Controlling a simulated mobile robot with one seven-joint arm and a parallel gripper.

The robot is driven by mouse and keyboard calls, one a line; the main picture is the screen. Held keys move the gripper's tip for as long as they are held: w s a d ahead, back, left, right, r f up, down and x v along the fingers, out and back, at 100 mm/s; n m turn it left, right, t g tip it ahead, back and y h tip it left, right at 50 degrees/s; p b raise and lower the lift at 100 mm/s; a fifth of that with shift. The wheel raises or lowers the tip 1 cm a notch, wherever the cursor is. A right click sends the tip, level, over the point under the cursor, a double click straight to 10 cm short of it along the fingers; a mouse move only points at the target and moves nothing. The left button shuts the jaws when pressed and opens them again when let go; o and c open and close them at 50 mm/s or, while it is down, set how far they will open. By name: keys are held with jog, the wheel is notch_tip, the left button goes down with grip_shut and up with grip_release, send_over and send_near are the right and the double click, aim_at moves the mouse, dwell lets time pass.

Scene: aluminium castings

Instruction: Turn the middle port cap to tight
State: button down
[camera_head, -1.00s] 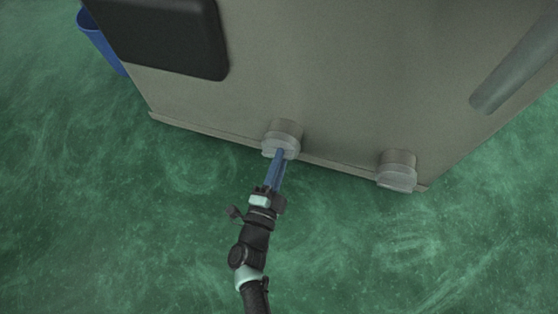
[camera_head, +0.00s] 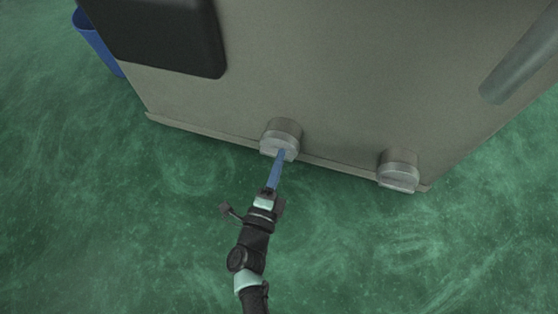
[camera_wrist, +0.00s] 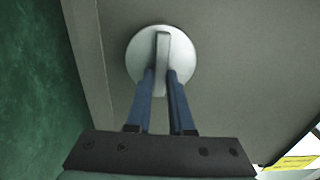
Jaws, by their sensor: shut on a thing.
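The port cap in my grip (camera_head: 282,137) is a round grey metal cap low on the front of a grey cabinet. In the wrist view the cap (camera_wrist: 135,52) is a pale disc with a raised bar across its middle, standing nearly upright in the picture. My gripper (camera_head: 281,154) reaches it from below; in the wrist view its two blue fingers (camera_wrist: 160,76) lie either side of the bar's lower end, shut on it. Another port cap (camera_head: 398,170) sits to the right. No third cap shows.
The grey cabinet (camera_head: 340,80) fills the upper picture, with a dark panel (camera_head: 160,35) at upper left and a grey bar handle (camera_head: 520,65) at right. A blue bin (camera_head: 97,42) stands behind at left. The green floor (camera_head: 420,260) in front is clear.

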jog(key=shift+a, duration=0.1)
jog(key=c, duration=0.8)
grip_release()
jog(key=shift+s, duration=0.1)
jog(key=p+v, duration=0.5)
jog(key=v, duration=0.7)
jog(key=shift+s, duration=0.4)
jog(key=shift+s+a, duration=0.1)
jog(key=shift+a, duration=0.05)
